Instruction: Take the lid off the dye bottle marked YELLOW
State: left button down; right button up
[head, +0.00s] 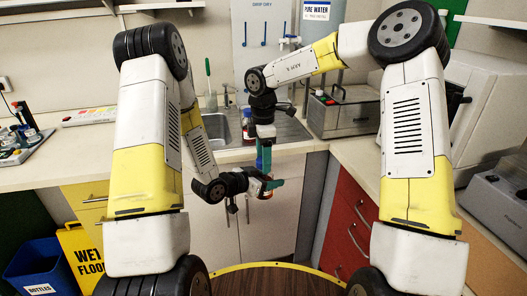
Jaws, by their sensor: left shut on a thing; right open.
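A small bottle (265,193) with an orange-brown body is held in the air in front of the sink cabinet. Its label cannot be read, and its lid is largely hidden by the fingers. My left gripper (262,187) comes in from the left and is shut on the bottle. My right gripper (264,160) points down from above, with teal fingers open just over the bottle's top. I cannot tell whether its fingers touch the lid.
A rack with dark-topped items (22,140) stands on the left counter. A sink (228,130) is set in the counter behind the grippers. A grey box device (345,115) stands right of it. A blue bin (40,268) and a yellow wet-floor sign (80,255) stand lower left.

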jog(key=shift+c, duration=0.5)
grip_shut()
jog(key=n, duration=1.3)
jog(key=shift+n, duration=0.4)
jog(key=shift+o, duration=0.9)
grip_release()
